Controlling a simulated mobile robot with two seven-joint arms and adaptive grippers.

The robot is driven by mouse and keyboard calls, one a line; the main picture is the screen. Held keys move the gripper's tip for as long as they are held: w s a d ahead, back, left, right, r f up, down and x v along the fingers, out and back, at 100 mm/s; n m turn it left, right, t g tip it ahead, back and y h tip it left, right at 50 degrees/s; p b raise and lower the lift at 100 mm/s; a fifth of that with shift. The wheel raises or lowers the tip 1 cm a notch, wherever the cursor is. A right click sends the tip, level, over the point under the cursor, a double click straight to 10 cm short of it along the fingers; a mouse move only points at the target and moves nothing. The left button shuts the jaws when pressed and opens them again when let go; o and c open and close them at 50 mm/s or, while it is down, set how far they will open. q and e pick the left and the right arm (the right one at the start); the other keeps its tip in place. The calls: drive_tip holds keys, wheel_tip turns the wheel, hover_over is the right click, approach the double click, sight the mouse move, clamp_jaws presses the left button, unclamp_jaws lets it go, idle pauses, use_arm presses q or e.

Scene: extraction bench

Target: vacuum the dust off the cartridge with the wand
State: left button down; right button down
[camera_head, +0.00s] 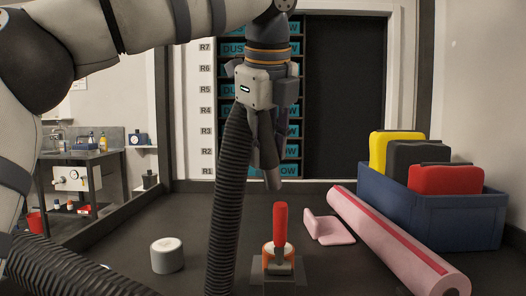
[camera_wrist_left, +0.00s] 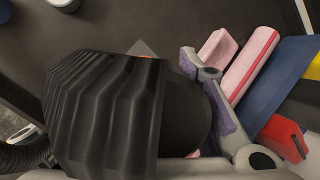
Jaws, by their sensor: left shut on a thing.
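My left gripper (camera_head: 268,150) points down above the bench and is shut on the wand (camera_head: 271,178), whose grey tip hangs below the fingers. A black ribbed hose (camera_head: 228,200) runs down from the gripper; black ribbed hose (camera_wrist_left: 105,110) also fills much of the left wrist view. Below the wand tip, apart from it, an orange round piece (camera_head: 267,253), apparently the cartridge, sits in a dark fixture (camera_head: 262,278). A clamp with an upright red handle (camera_head: 280,228) stands in front and partly hides it. Dust cannot be made out. My right gripper is not in view.
A white cylinder (camera_head: 167,256) stands left of the fixture. A pink angled block (camera_head: 327,229) and a long pink roll (camera_head: 395,240) lie to the right. A blue bin (camera_head: 450,215) holds yellow, black and red cases. A labelled rack (camera_head: 234,110) stands behind.

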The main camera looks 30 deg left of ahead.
use_arm(q)
drive_tip(key=shift+d, duration=0.15)
wheel_tip(320, 180, down, 7)
idle(0.5)
drive_tip(key=shift+f, duration=0.15)
drive_tip(key=shift+f, duration=1.35)
drive_tip(key=shift+w+d, duration=0.15)
drive_tip(key=shift+d, duration=0.55)
drive_tip(key=shift+f, duration=0.1)
idle(0.3)
